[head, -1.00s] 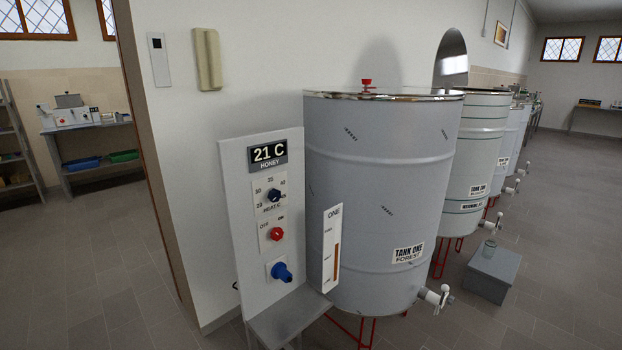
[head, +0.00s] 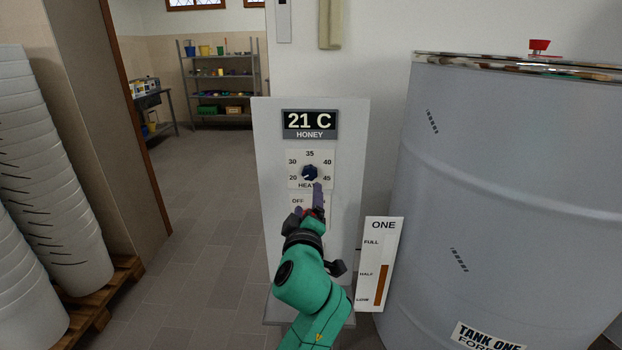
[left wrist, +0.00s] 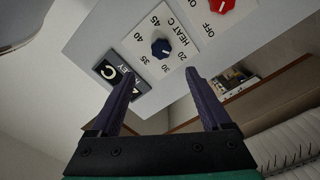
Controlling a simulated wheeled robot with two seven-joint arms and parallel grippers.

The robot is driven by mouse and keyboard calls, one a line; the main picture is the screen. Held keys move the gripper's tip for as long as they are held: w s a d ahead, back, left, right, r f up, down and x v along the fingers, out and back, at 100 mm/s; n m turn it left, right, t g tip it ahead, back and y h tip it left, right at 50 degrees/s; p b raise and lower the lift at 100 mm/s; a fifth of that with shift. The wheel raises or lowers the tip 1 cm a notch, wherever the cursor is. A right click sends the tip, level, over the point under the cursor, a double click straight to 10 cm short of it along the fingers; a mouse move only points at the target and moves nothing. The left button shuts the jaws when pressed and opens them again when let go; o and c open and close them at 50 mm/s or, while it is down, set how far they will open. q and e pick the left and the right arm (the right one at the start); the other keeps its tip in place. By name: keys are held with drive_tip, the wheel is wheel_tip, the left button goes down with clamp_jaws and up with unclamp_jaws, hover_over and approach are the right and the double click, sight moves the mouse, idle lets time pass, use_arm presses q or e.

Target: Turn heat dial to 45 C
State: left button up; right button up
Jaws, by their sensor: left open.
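The heat dial (head: 310,172) is a dark blue knob on a white plate marked from 20 to 45, on the upright grey panel (head: 271,225). It also shows in the left wrist view (left wrist: 161,47), just beyond my fingertips. I cannot tell exactly where its pointer stands. The display (head: 309,122) above it reads 21 C. My left gripper (head: 307,199) is open and empty, in front of the panel just below the dial. In the left wrist view its fingers (left wrist: 157,83) are spread apart, with the dial beyond the gap. My right gripper is out of view.
A red switch knob (left wrist: 221,5) marked OFF is beside the dial plate; my gripper mostly hides it in the head view. The grey tank (head: 500,190) stands close on the right, with a level gauge (head: 380,262). Stacked white buckets (head: 35,180) stand at left.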

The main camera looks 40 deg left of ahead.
sight(309, 175)
use_arm(q)
drive_tip(key=p+x, duration=0.3)
drive_tip(key=x, duration=0.9)
drive_tip(key=shift+w+a, duration=0.1)
drive_tip(key=shift+a, duration=0.15)
drive_tip(key=shift+w+a, duration=0.3)
drive_tip(key=shift+a, duration=0.05)
drive_tip(key=shift+d, duration=0.1)
clamp_jaws()
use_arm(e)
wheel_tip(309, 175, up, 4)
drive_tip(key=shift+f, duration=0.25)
